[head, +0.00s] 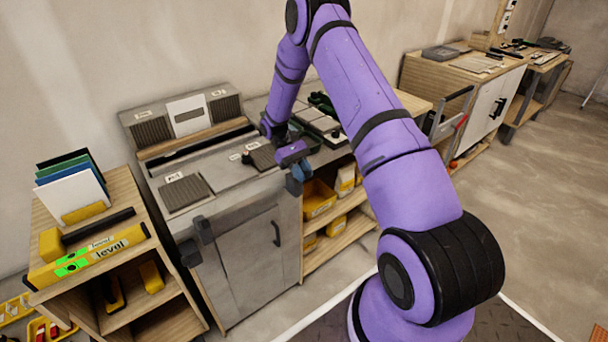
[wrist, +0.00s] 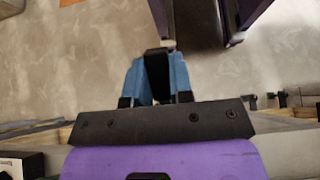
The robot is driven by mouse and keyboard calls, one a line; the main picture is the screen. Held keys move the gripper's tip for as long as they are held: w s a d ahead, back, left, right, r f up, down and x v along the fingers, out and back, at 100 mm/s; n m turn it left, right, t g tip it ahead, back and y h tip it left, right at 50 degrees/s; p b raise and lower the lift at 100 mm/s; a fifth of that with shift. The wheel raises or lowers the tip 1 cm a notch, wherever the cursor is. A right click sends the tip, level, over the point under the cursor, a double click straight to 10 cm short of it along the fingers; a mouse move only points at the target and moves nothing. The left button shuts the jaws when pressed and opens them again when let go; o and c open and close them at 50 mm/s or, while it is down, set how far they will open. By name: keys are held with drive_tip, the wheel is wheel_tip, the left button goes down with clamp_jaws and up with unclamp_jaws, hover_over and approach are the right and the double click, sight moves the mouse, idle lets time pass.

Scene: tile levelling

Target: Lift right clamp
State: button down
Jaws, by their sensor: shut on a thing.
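My gripper (head: 297,172) is at the front right edge of the grey workbench (head: 225,215) in the head view. In the wrist view its blue fingers (wrist: 157,78) are shut on a black piece, which I take to be the right clamp (wrist: 156,60). The clamp's lower part is hidden between the fingers, and the head view does not show it clearly. I cannot tell whether it touches the bench. A dark clamp-like block (head: 203,230) is at the bench's front left corner.
Dark ribbed tiles (head: 186,192) lie on the bench top. A wooden shelf (head: 125,205) with a yellow level (head: 90,258) stands at the left. Yellow bins (head: 318,198) sit on shelves right of the bench. Open floor (head: 520,180) lies at the right.

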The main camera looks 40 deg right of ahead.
idle(0.4)
drive_tip(key=c, duration=1)
unclamp_jaws()
drive_tip(key=v, duration=1.1)
drive_tip(key=shift+f, duration=0.15)
